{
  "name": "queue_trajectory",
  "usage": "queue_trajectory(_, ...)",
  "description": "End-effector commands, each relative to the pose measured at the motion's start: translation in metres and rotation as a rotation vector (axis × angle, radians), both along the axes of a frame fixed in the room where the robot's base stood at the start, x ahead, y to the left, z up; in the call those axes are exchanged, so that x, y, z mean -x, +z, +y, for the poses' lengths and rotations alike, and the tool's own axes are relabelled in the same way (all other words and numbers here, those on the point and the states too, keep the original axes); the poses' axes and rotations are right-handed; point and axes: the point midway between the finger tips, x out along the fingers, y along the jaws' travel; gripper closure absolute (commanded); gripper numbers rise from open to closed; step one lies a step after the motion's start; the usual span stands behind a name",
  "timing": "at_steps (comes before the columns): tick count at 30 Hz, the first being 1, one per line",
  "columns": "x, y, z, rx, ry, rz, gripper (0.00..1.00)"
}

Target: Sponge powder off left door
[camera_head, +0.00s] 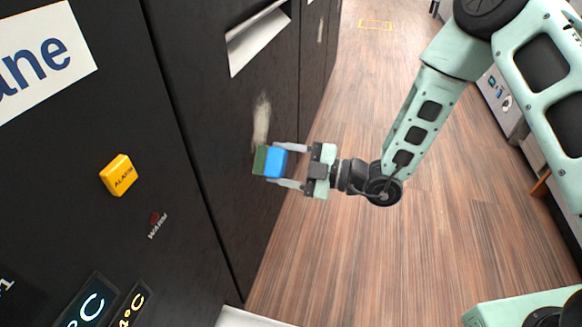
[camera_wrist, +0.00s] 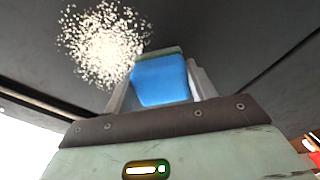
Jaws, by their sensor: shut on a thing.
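A blue sponge with a green face (camera_head: 272,161) is held in my gripper (camera_head: 286,165). The fingers are shut on its two sides, and the green face points at the dark door (camera_head: 235,125). A pale powder patch (camera_head: 261,119) is on that door, just above the sponge in the head view. In the wrist view the sponge (camera_wrist: 160,80) stands between the fingers, and the speckled powder patch (camera_wrist: 102,42) lies to its upper left. The sponge is close to the door; I cannot tell whether it touches.
A slot with a pale flap (camera_head: 256,42) is on the door above the powder. A dark panel with a yellow alarm button (camera_head: 118,175) and lit displays (camera_head: 90,303) stands at the left. Grey machinery (camera_head: 500,100) stands at far right.

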Motion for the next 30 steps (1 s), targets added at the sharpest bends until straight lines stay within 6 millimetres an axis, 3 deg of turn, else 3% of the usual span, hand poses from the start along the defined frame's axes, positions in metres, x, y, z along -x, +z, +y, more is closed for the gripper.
queue_trajectory(30, -0.0028, 0.0005, 0.0083, 0.001, 0.001, 0.000, 0.63)
